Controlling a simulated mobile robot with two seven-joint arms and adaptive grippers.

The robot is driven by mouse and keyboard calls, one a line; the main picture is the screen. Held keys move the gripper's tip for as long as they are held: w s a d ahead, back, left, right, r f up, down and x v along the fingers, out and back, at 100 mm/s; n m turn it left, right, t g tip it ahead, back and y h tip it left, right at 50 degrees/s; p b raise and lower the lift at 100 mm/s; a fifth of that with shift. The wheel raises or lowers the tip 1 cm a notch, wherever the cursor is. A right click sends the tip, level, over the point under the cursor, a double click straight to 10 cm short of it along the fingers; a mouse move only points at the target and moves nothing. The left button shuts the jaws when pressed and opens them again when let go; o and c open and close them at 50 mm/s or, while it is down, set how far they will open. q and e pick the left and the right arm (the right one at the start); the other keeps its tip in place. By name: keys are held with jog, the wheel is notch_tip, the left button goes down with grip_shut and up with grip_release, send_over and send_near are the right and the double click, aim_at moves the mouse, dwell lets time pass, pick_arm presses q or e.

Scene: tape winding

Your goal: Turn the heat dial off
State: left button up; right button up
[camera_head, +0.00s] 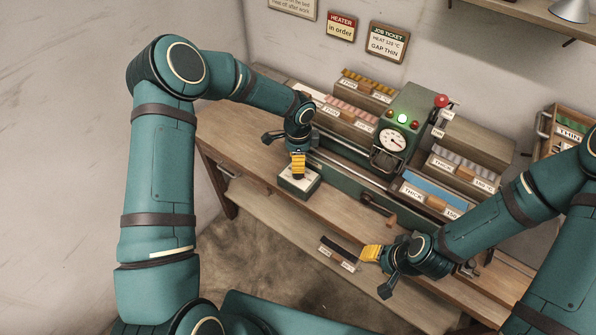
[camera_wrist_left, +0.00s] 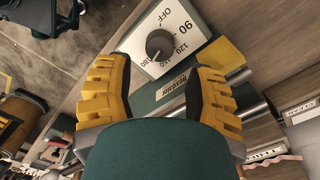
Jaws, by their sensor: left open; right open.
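The heat dial is a dark round knob (camera_wrist_left: 160,45) on a white plate (camera_wrist_left: 183,22) marked OFF, 90, 120 and higher figures. The knob's light mark appears to face away from OFF, toward the high figures, but is small. In the head view, its box (camera_head: 312,186) sits on the bench's left part. My left gripper (camera_head: 298,168) is right above the box and covers the knob there. In the left wrist view, its yellow fingers (camera_wrist_left: 157,92) are spread, with the knob beyond and between their tips. My right gripper (camera_head: 375,270) is open and empty near the bench's front edge.
A green machine with a gauge (camera_head: 393,139), a lit green lamp and a red-topped lever (camera_head: 441,101) stands behind. Labelled bins of strips (camera_head: 429,195) flank it. A dark strip with labels (camera_head: 340,252) lies near the right gripper. The bench (camera_head: 240,146) is bare left of the box.

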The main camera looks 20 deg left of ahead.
pick_arm(q)
notch_tip(320, 180, down, 6)
jog(key=shift+f, duration=0.25)
grip_shut()
